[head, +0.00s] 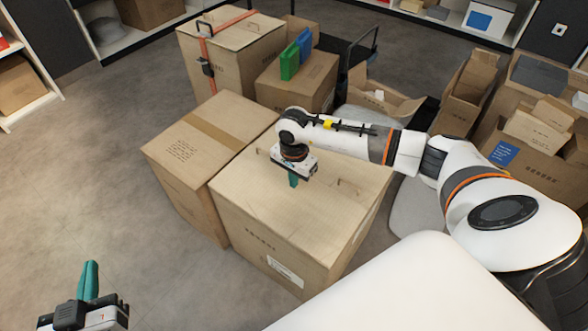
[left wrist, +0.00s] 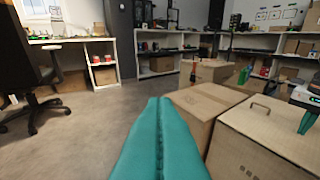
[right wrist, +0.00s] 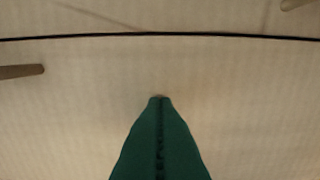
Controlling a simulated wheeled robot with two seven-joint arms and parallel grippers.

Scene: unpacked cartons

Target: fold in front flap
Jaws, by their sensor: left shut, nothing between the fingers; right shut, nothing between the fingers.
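The near carton (head: 262,236) is a brown box in the middle of the head view, and its top looks flat. In the right wrist view, the pale cardboard panel (right wrist: 80,110) fills the picture, with a thin dark seam running across near the top. Which panel is the front flap is unclear. My right gripper (head: 293,183) is shut and empty, with its green fingertips pointing down at the carton top; they show close over the panel in its wrist view (right wrist: 160,98). My left gripper (head: 91,264) is shut and empty, apart from the cartons at lower left.
A taped carton (head: 170,165) stands right against the near carton's left side. Behind are a strapped carton (head: 240,60) and one carrying green and blue items (head: 290,62). Open cartons (head: 535,135) stand at right. Floor at left is clear.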

